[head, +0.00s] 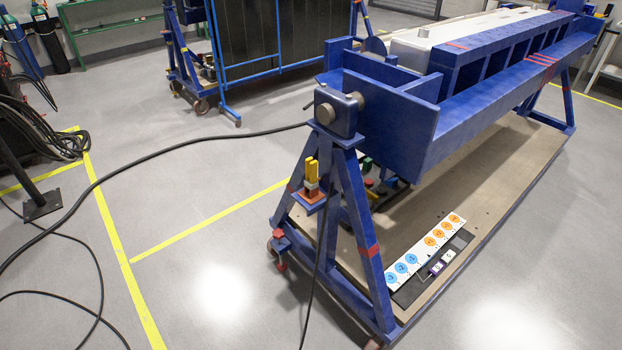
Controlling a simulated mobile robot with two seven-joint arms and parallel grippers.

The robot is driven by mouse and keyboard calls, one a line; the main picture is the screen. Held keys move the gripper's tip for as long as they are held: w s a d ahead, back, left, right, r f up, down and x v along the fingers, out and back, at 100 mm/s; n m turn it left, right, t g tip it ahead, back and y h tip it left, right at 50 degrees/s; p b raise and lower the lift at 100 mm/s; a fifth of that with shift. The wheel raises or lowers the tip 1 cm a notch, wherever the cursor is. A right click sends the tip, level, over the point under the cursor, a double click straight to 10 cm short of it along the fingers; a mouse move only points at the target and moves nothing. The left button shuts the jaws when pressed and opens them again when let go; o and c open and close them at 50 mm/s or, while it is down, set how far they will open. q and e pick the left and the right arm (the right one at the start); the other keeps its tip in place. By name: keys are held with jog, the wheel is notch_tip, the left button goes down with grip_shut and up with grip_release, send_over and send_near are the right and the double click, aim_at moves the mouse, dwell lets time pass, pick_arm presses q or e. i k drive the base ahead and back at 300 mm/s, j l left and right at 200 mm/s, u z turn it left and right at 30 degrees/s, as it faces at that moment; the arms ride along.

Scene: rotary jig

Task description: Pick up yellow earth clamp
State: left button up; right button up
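The yellow earth clamp (312,171) is small in the head view. Neither of my grippers is in view.
A long blue beam (480,105) extends back right from the stand above a flat base (490,165). A panel with blue and orange round marks (425,252) lies on the base. A black cable (150,157) crosses the floor. Open floor (205,255) lies left of the stand.

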aim_at(311, 183)
jog(key=i+j+z, duration=0.4)
jog(key=j, duration=0.4)
jog(key=i+j+z, duration=0.2)
jog(key=i+j, duration=0.1)
jog(key=j, duration=0.1)
